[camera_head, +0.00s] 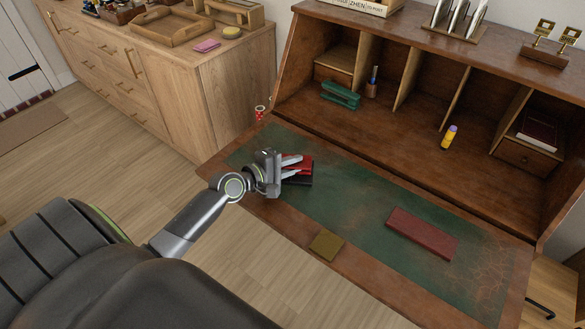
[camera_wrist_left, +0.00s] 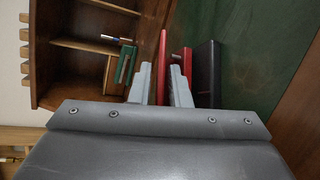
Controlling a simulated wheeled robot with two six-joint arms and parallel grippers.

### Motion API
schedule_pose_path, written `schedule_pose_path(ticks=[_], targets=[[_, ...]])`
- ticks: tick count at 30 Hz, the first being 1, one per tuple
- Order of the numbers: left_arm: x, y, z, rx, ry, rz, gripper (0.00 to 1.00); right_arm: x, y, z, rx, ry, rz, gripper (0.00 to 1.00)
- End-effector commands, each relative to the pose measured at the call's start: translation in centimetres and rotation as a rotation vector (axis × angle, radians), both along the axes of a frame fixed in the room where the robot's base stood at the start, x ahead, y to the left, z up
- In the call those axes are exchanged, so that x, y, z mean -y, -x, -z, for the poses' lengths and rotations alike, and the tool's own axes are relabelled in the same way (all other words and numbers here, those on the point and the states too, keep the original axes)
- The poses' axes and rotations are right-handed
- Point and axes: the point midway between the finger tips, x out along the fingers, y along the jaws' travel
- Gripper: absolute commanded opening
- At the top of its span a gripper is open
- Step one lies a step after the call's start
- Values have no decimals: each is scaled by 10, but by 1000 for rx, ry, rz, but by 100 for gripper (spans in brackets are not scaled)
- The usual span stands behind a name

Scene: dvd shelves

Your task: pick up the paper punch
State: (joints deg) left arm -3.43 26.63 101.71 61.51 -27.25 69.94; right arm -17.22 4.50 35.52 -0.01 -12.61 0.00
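The paper punch (camera_head: 304,164), red on top with a black base, lies on the green desk mat (camera_head: 345,200) at the left part of the fold-down desk. My left gripper (camera_head: 291,165) is at the punch, its two fingers on either side of a red upper part. In the left wrist view that red part of the punch (camera_wrist_left: 162,66) fills the narrow gap between the fingertips (camera_wrist_left: 160,88), and the black base lies to the right. The fingers look shut on it. The punch appears to be still at the mat. My right gripper is not in view.
A dark red flat case (camera_head: 421,232) and an olive square pad (camera_head: 327,245) lie on the desk. A green stapler-like object (camera_head: 340,95), a pen cup (camera_head: 372,86) and a yellow tube (camera_head: 449,138) stand in the hutch behind. The mat between is clear.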

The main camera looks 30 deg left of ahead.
Motion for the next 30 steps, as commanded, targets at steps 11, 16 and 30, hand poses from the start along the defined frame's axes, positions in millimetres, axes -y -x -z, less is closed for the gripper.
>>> schedule_pose_path(ticks=[11,16,30], targets=[[0,0,0,0,1,0,0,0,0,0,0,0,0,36],[0,0,-2,4,0,0,0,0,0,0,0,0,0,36],[0,0,-58,8,-4,2,0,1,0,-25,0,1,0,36]])
